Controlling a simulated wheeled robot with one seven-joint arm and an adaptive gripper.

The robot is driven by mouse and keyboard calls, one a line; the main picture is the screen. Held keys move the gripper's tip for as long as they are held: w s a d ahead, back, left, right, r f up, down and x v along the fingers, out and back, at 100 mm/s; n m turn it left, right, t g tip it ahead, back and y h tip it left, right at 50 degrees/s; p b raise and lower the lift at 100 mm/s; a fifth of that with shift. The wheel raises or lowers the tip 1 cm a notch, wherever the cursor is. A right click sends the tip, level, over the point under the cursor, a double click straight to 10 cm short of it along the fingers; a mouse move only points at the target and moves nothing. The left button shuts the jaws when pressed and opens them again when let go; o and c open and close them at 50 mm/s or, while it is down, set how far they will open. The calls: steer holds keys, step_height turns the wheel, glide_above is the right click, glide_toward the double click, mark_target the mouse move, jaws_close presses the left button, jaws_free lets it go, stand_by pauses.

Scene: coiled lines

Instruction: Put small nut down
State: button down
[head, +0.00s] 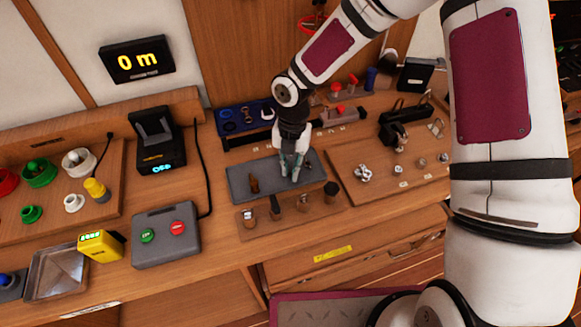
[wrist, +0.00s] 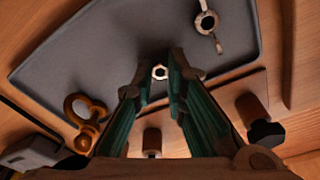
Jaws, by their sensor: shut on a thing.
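My gripper (head: 290,174) points down over the grey mat (head: 236,182) in the head view. In the wrist view, the small nut (wrist: 160,72), a pale metal ring with a dark hole, sits between the two fingertips (wrist: 160,77) of my gripper. The fingers are closed in on it. The grey mat (wrist: 105,45) lies below it; I cannot tell whether the nut touches the mat. In the head view the nut is hidden by the fingers.
A bronze hook-shaped piece (head: 254,185) and a metal eye-ended piece (wrist: 206,22) lie on the mat. A wooden rack (head: 322,210) with several upright tools stands in front. A wooden board (head: 350,160) with metal parts is to the right, a grey button box (head: 165,247) to the left.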

steer(key=shift+f, duration=0.35)
steer(key=shift+f+b, duration=0.25)
steer(key=shift+b, duration=0.05)
steer(key=c, duration=1.6)
jaws_free()
steer(key=shift+d+f, duration=0.1)
